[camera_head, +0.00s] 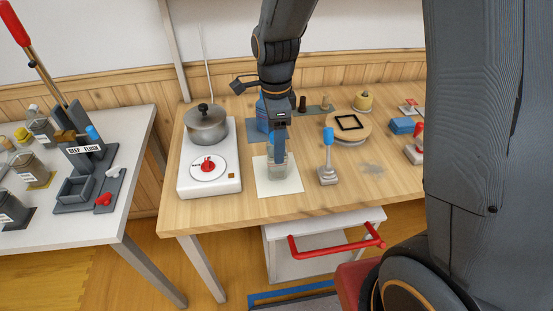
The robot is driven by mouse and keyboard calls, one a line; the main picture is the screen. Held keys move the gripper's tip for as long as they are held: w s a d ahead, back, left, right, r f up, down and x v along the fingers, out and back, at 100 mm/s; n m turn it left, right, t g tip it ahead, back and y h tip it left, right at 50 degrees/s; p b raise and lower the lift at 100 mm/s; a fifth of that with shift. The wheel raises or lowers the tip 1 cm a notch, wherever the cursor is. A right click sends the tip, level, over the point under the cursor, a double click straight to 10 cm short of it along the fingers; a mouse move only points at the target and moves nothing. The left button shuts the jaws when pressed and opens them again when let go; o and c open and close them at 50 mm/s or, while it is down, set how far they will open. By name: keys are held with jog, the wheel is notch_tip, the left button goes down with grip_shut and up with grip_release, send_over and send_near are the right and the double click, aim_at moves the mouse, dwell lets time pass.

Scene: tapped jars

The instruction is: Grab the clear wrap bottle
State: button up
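A small clear bottle or jar (279,171) stands on a white square mat (291,186) near the middle of the wooden table. It looks like the clear wrap bottle, but I cannot read a label. My gripper (280,148) points straight down at its top, and the dark-blue finger area overlaps the bottle's upper part. The fingers are too small and overlapped to tell whether they are apart or closed on it. A blue bottle (262,116) stands just behind, partly hidden by my gripper.
A white cooker (186,184) with a steel pot (206,125) stands left of the mat. A blue-topped upright tool (328,158) stands close on the right. A round wooden board (359,138) lies farther right. The table's front strip (250,207) is clear.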

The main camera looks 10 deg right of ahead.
jog(key=shift+s+f+p, duration=0.15)
jog(key=shift+f+p, duration=0.75)
jog(key=shift+f, duration=2.3)
jog(key=shift+c, duration=0.5)
jog(key=c, duration=1.2)
jog(key=shift+r, duration=0.1)
jog(key=shift+c, duration=0.2)
